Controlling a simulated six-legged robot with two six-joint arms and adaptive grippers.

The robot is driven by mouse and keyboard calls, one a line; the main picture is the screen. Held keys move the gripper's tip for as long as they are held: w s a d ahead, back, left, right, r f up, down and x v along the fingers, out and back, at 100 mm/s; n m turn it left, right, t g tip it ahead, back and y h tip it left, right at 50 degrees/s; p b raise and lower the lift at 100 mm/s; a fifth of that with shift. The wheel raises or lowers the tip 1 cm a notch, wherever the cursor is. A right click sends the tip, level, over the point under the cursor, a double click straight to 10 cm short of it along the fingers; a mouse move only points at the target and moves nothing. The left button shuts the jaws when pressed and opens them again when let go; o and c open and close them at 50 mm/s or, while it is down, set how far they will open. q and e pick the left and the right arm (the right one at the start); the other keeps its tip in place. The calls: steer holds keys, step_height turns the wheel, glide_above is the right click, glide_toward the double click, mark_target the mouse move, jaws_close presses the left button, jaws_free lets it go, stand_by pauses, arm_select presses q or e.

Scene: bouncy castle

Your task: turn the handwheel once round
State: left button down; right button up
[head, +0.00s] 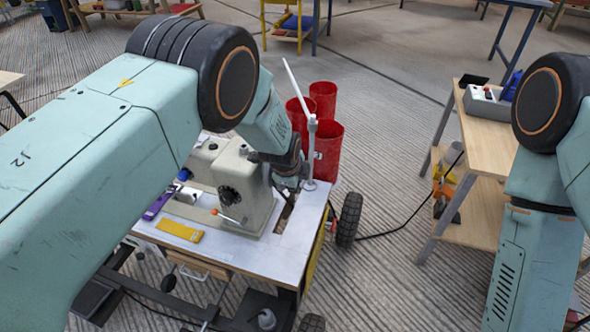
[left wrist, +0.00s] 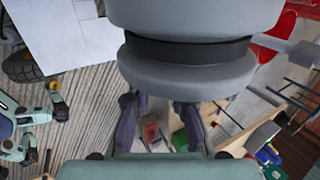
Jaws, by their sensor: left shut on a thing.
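A cream sewing machine (head: 240,185) stands on the white-topped table (head: 275,255). The handwheel is at its right end, mostly hidden behind my left gripper (head: 278,165) in the head view. In the left wrist view the handwheel (left wrist: 190,75) is a large grey round piece with a dark groove, filling the upper middle. My left gripper's two dark fingers (left wrist: 158,115) reach up to its lower edge and are shut on it. Exactly where the fingertips touch is hidden. My right arm hangs at the right of the head view, its gripper out of the picture.
A thin white post (head: 311,150) rises from the table just right of my left gripper. Red bins (head: 327,150) stand behind it. A yellow piece (head: 180,230) and a purple one (head: 160,203) lie on the table's left. A wooden bench (head: 487,135) is at right.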

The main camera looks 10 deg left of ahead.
arm_select(q)
steer(key=shift+t+p, duration=0.5)
steer(key=shift+p, duration=0.4)
steer(key=shift+f+t, duration=0.15)
steer(key=shift+t, duration=0.15)
steer(key=shift+w+f+t+h, duration=0.1)
steer(key=shift+f+t+h, duration=0.2)
steer(key=shift+t, duration=0.3)
steer(key=t+b, duration=0.3)
steer(key=b, duration=0.1)
steer(key=w+t+h+b, duration=0.1)
steer(key=t+b, duration=0.4)
steer(key=b, duration=0.2)
steer(key=shift+w+d+f+t+h+b, duration=0.2)
steer(key=shift+w+t+h+b, duration=0.1)
steer(key=shift+t+b, duration=0.1)
steer(key=t+b, duration=0.2)
steer(key=shift+w+r+b, duration=0.2)
steer(key=shift+r+b, duration=0.15)
arm_select(e)
step_height(320, 180, down, 12)
arm_select(q)
steer(key=c, duration=1.2)
jaws_free()
